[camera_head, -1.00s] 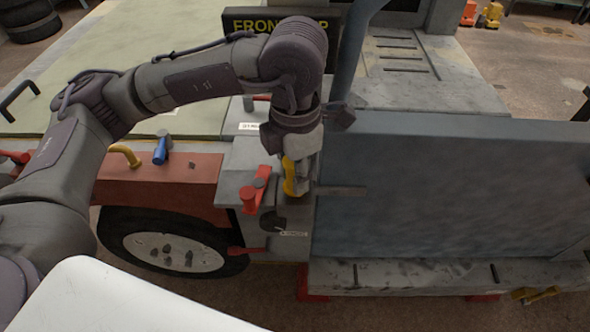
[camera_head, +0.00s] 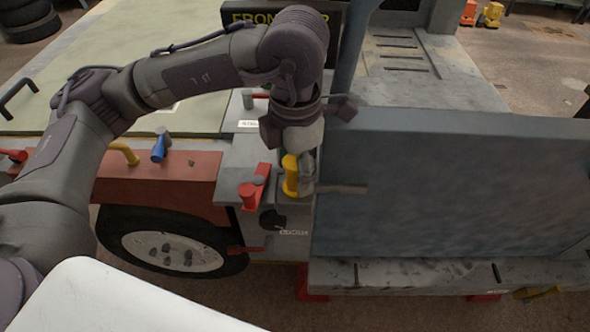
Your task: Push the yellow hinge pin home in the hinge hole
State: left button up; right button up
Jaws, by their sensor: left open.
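The yellow hinge pin (camera_head: 290,176) stands upright at the hinge, beside the left edge of the grey panel. My left gripper (camera_head: 306,181) is open and points down just right of the pin, very close to it. I cannot tell whether a finger touches the pin. The hinge hole is hidden under the pin and the gripper, so how deep the pin sits does not show. My right gripper is not in view.
A red latch (camera_head: 254,190) stands just left of the pin. The large grey panel (camera_head: 455,200) rises close on the right. A blue-handled piece (camera_head: 159,149) and a yellow hooked handle (camera_head: 126,153) are on the red fender (camera_head: 180,185) at left.

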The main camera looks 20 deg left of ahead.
pick_arm(q)
notch_tip(320, 180, up, 11)
jog(key=shift+f, duration=0.1)
dwell(0.6)
